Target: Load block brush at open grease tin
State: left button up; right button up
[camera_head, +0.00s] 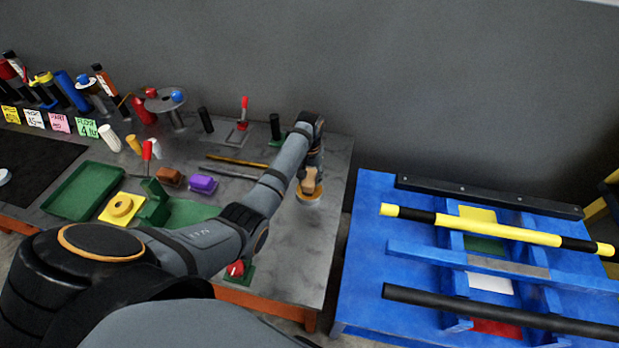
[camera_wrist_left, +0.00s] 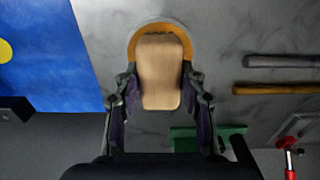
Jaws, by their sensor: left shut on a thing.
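My left gripper (camera_head: 313,160) is shut on the pale wooden block brush (camera_head: 309,181). The brush also shows between the fingers in the left wrist view (camera_wrist_left: 160,75). The open grease tin (camera_head: 302,196) is round with amber contents and stands on the grey bench near its right end. In the left wrist view the tin (camera_wrist_left: 134,45) shows as an amber ring behind the brush's far end. The brush end is over the tin. The brush hides the middle of the tin, so I cannot tell whether the bristles touch the grease. My right gripper is not in view.
The grey bench (camera_head: 292,262) holds a green tray (camera_head: 84,192), brown and purple blocks, rods (camera_head: 238,160) and upright tools. A blue frame table (camera_head: 372,230) with a yellow bar stands right, across a gap. The bench is clear just below the tin.

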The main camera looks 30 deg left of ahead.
aim_at(309, 177)
pick_arm(q)
jog(key=shift+f, duration=0.5)
dwell(0.7)
jog(key=shift+s+f, duration=0.1)
dwell(1.8)
jog(key=shift+p, duration=0.3)
notch_tip(309, 177, up, 5)
jog(key=p, duration=0.5)
jog(key=shift+r+p, duration=1.15)
jog(key=shift+f, duration=0.1)
